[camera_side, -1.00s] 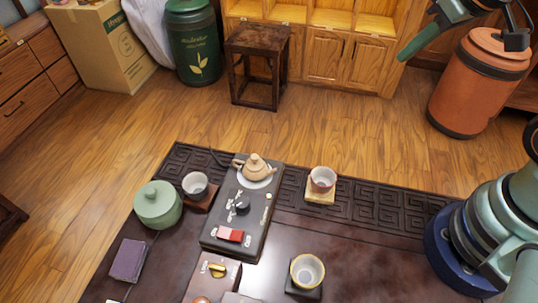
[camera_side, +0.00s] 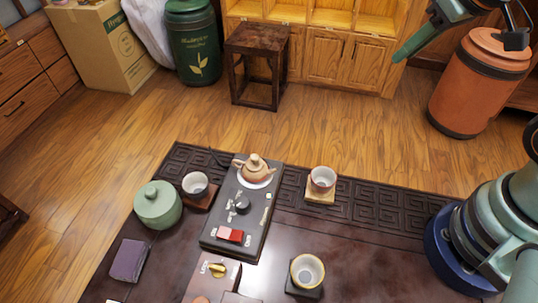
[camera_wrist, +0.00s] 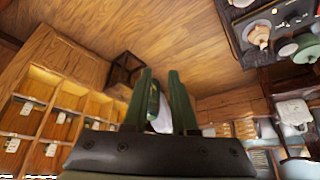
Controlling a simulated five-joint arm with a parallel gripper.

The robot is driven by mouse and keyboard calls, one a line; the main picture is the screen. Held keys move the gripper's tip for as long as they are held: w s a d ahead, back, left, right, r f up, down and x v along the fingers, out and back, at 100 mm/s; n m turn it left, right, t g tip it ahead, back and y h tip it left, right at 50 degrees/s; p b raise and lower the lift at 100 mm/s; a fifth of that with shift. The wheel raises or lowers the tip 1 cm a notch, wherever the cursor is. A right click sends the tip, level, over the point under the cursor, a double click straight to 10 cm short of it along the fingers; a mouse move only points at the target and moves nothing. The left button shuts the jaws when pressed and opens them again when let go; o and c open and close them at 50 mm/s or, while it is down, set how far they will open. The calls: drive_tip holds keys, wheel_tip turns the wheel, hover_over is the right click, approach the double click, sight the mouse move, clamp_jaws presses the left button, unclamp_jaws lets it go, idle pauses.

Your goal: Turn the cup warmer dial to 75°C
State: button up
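The cup warmer (camera_side: 225,247) is a long dark slab on the tea table. A small dark round dial (camera_side: 242,204) with pale markings sits mid-slab; its setting is too small to read. A red rocker switch (camera_side: 230,235) is near the slab's front end. A clay teapot (camera_side: 256,168) stands on a white round plate at its far end. In the wrist view the warmer (camera_wrist: 283,17) shows at the upper right. My gripper (camera_wrist: 160,75) is open and empty, its two green fingers apart. In the side view my gripper (camera_side: 412,47) hangs at the upper right, far from the dial.
A green lidded jar (camera_side: 158,206) and a cup (camera_side: 195,184) stand left of the warmer. A cup on a pale coaster (camera_side: 321,193) and a yellow-rimmed cup (camera_side: 307,271) stand to its right. A wooden block with a brass knob (camera_side: 217,270) lies in front.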

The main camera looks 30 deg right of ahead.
drive_tip(key=o, duration=0.5)
drive_tip(key=shift+w+a+n, duration=0.2)
drive_tip(key=shift+a+n, duration=0.2)
drive_tip(key=shift+c, duration=0.2)
drive_tip(key=n+g, duration=0.6)
drive_tip(key=n, duration=1.8)
hover_over(242, 202)
wheel_tip(242, 202, down, 10)
wheel_tip(242, 202, down, 12)
drive_tip(key=shift+r, duration=0.2)
clamp_jaws()
